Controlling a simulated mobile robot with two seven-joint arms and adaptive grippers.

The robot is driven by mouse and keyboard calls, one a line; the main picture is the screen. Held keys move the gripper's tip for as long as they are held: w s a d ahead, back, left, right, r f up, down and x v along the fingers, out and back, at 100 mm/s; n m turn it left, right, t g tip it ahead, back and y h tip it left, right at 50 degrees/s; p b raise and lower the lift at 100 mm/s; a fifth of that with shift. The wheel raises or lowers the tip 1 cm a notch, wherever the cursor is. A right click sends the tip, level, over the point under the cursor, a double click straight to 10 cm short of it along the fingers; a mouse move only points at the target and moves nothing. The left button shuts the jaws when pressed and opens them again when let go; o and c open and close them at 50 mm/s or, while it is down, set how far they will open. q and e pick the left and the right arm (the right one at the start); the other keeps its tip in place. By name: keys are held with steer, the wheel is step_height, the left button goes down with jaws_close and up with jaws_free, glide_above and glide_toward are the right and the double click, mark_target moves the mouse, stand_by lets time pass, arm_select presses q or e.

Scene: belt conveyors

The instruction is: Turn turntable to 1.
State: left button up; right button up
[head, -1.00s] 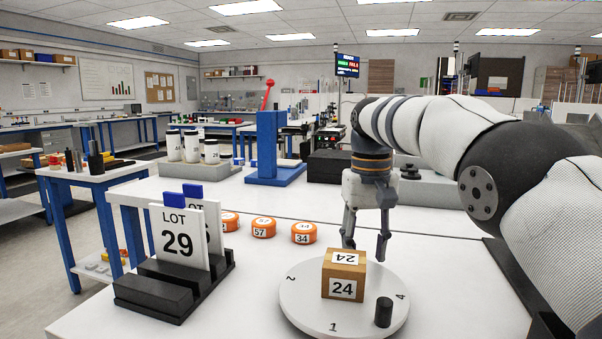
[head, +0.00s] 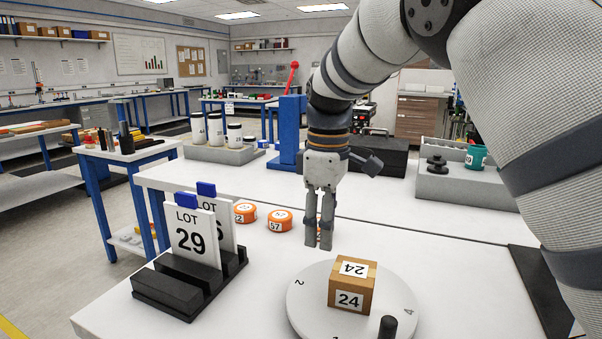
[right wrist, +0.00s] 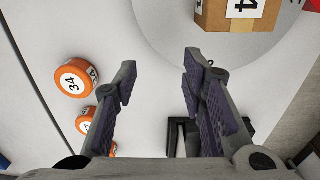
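The white round turntable (head: 310,312) lies on the near bench, cut off by the bottom edge in the head view. A 2 shows at its left rim and a 4 at its right; the front mark is cut off. A brown box (head: 362,288) labelled 24 stands on it. A black upright knob (head: 388,327) stands at its front right. My right gripper (head: 319,244) points down behind and left of the box, touching nothing visible. The right wrist view shows its fingers (right wrist: 160,72) apart and empty, with the turntable (right wrist: 165,35) and box (right wrist: 238,14) beyond. My left gripper is out of view.
A black rack (head: 176,292) with LOT cards (head: 191,243) stands left of the turntable. Orange pucks (head: 279,221) lie behind; the one labelled 34 (right wrist: 75,80) is close to my right gripper. A blue press (head: 291,130) and white jars (head: 215,129) stand farther back.

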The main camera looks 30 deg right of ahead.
step_height(320, 180, up, 8)
steer(key=s, duration=0.1)
steer(key=shift+f+b, duration=0.15)
steer(key=shift+b, duration=0.15)
